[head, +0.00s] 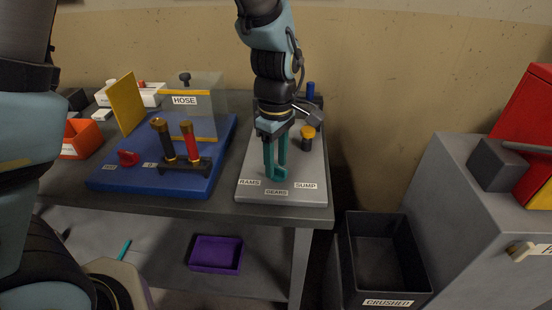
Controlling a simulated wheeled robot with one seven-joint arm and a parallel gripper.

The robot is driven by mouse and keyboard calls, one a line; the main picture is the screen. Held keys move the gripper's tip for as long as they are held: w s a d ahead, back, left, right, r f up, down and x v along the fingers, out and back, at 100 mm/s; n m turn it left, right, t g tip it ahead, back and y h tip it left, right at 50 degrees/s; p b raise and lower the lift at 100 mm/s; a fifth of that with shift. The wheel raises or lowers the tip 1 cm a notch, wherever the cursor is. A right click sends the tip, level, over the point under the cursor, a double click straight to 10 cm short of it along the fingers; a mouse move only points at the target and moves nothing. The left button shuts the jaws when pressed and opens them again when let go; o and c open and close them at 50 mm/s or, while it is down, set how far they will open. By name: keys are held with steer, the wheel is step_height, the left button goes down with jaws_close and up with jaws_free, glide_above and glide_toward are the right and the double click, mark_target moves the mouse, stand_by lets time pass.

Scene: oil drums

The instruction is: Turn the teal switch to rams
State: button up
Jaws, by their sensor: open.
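The grey panel (312,168) lies at the right end of the table in the head view. The labels RAMS (249,183), GEARS (276,192) and SUMP (306,185) run along its front edge, left to right. My gripper (275,168) points straight down over the panel, behind the GEARS label, with its jaws open. The teal switch (280,176) shows low at the fingertips. Its teal blends with the fingers, so I cannot tell which way it points or whether they touch it.
An orange-topped black knob (308,133) and a blue post (311,90) stand behind my gripper. Left is a blue board (210,158) with black and red handles and a clear HOSE box (205,112). A dark CRUSHED bin (388,283) stands right of the table.

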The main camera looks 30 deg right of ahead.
jaws_close()
stand_by(0.4)
